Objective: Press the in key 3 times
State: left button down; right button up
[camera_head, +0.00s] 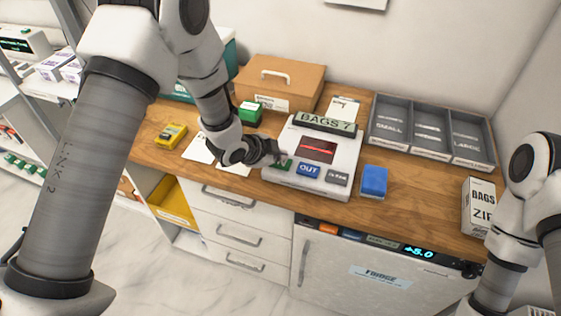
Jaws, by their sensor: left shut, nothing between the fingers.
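A white counter device (345,149) stands on the wooden worktop, with a sign reading "BAGS 7" (327,123) on top and a dark window with a red line. Along its front edge are a green key (284,166), a blue OUT key (309,170) and a grey key (337,179). The green key is partly hidden by my left gripper, and its label is not readable. My left gripper (277,155) is shut and empty, its tips at the green key; I cannot tell whether they touch it. My right arm shows at the right, but its gripper does not.
A blue block (374,181) sits right of the device, and a grey sorting tray (382,137) stands behind it. A box marked BAGS ZIP (479,205) is near my right arm. A cardboard box (281,84), green box (250,112) and yellow device (171,136) stand left.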

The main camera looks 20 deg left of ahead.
aim_at(279, 163)
pick_arm(q)
jog(key=shift+f+b, duration=0.45)
jog(key=shift+f, duration=0.1)
dwell(0.4)
jog(key=shift+r, duration=0.15)
jog(key=shift+r+p, duration=0.75)
jog(key=shift+r, duration=0.1)
jog(key=shift+r, duration=0.1)
notch_tip(279, 163, up, 5)
jog(key=p, duration=0.4)
dwell(1.8)
